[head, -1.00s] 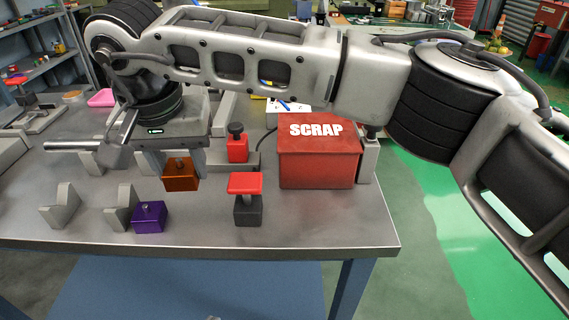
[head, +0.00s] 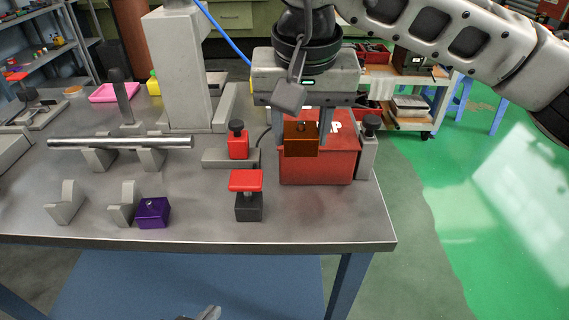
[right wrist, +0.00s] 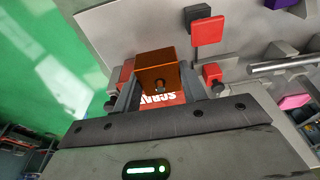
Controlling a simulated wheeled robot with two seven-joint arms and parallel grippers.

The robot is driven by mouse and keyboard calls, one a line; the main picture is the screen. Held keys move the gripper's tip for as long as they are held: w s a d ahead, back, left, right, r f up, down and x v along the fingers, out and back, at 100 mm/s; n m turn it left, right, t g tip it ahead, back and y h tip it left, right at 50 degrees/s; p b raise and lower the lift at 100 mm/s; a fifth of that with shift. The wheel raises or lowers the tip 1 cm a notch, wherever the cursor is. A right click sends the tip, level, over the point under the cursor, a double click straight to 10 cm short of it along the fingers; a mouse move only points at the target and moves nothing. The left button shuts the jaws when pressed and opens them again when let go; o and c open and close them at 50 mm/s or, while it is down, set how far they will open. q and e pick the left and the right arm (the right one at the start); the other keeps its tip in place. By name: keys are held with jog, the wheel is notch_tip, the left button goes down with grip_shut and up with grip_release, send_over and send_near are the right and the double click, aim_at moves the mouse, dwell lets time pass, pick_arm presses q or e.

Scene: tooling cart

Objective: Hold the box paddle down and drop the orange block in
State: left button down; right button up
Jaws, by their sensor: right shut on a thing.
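The orange block (head: 301,140) is held between the fingers of my right gripper (head: 304,122), in front of or above the red SCRAP box (head: 318,168). In the right wrist view the orange block (right wrist: 156,68) sits between both fingers, with the SCRAP lettering behind it. The block and gripper hide part of the box top, so I cannot tell whether its lid is open. A flat red paddle (head: 246,181) stands raised on a dark base left of the box, with nothing touching it. A small grey tip of my left gripper (head: 208,313) shows at the bottom edge; its jaws are not clear.
A red block with a black knob (head: 238,143) stands behind the paddle. A purple block (head: 152,212) lies by grey V-blocks on the left. A steel rod (head: 120,142) rests on V-blocks. The front right of the tabletop is clear.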

aim_at(305, 151)
jog(key=shift+d, duration=0.35)
jog(key=shift+s+f, duration=0.1)
jog(key=shift+f, duration=0.15)
notch_tip(305, 151, down, 3)
jog(key=shift+r+b, duration=0.2)
jog(key=shift+b, duration=1)
jog(key=shift+f+b, duration=0.35)
jog(key=shift+f, duration=0.05)
pick_arm(q)
jog(key=shift+s+d+f, duration=0.1)
jog(key=shift+f, duration=0.5)
jog(key=shift+r, duration=0.1)
